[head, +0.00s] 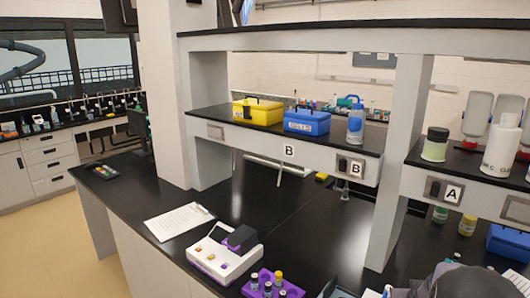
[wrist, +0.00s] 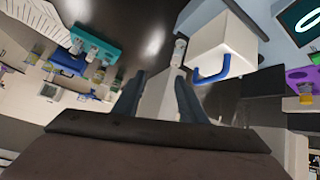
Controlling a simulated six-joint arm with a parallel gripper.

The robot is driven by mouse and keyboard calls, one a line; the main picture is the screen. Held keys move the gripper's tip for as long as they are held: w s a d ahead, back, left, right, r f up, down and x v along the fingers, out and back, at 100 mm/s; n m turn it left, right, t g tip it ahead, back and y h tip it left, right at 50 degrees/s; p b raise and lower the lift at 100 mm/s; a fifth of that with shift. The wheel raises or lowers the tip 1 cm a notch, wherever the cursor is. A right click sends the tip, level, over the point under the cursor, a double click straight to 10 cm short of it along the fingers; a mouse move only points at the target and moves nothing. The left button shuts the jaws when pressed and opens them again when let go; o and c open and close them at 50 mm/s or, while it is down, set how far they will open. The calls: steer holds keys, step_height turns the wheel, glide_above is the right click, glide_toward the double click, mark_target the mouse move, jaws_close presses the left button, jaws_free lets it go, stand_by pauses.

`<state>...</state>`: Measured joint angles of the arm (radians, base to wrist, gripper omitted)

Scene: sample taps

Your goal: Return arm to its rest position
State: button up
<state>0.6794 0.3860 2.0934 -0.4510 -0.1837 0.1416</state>
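My gripper (wrist: 158,88) shows in the wrist view with its two dark fingers apart. A pale upright shape shows between and beyond the fingers; I cannot tell that they touch it. In the head view, a grey part of my arm (head: 452,282) enters at the bottom right corner, and the fingers cannot be made out there. No held object is visible.
A black bench (head: 225,190) carries a white device (head: 215,262), a purple vial rack (head: 262,290) and a clipboard (head: 180,221). Shelves with bottles and boxes stand behind. The wrist view shows a white block with a blue handle (wrist: 213,72) close right of the fingers.

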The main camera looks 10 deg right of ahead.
steer(key=s+a+f+n+g+y+b, duration=0.1)
steer(key=s+a+f+g+b, duration=0.1)
steer(key=s+a+f+b, duration=0.2)
steer(key=s+a+f+n+g+y+b, duration=0.1)
steer(key=s+a+f+b, duration=0.4)
steer(key=s+a, duration=0.5)
steer(key=s+a+f+n+g+y+b, duration=0.2)
steer(key=s+a+f+g+b, duration=0.3)
steer(key=a, duration=1.3)
step_height(320, 180, down, 2)
steer(key=s+y, duration=0.1)
steer(key=s, duration=0.1)
steer(key=shift+s+a, duration=0.25)
steer(key=shift+s, duration=0.05)
